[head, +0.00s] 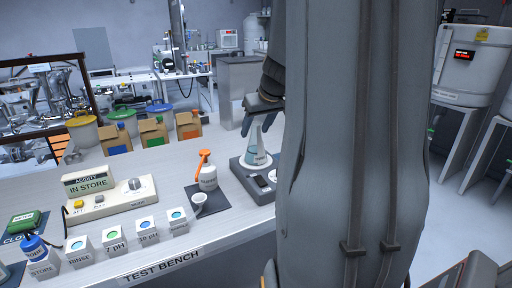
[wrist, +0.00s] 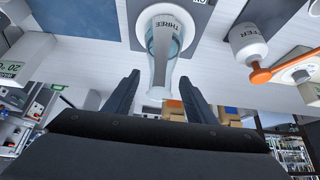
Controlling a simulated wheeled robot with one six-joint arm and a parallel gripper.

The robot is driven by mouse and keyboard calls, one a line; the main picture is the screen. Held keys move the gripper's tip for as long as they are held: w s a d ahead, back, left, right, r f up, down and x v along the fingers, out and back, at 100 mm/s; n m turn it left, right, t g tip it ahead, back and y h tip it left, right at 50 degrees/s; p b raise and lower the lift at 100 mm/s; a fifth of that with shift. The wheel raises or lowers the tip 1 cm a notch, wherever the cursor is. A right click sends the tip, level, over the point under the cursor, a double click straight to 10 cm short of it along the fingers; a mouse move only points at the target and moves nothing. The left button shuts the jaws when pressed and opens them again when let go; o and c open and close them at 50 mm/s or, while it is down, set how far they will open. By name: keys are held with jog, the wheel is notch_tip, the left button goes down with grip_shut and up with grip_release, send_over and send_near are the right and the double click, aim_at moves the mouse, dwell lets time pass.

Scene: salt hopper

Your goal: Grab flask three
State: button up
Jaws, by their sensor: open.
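Flask three (head: 255,158) is a clear conical flask with a white label reading THREE. It stands upright on a dark grey plate device (head: 247,185) on the bench. In the wrist view the flask (wrist: 164,42) appears upside down, its neck pointing toward my gripper (wrist: 159,88). My gripper is open, with one finger on each side of the neck's end and a visible gap to both. In the head view my gripper (head: 259,122) is at the flask's top, pointing down, and my arm hides the area to the right.
Several labelled boxes line the bench's front edge. A meter (head: 110,198) and brown cartons (head: 153,134) are farther left.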

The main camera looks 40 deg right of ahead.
jog(key=shift+f, duration=0.15)
grip_shut()
dwell(0.4)
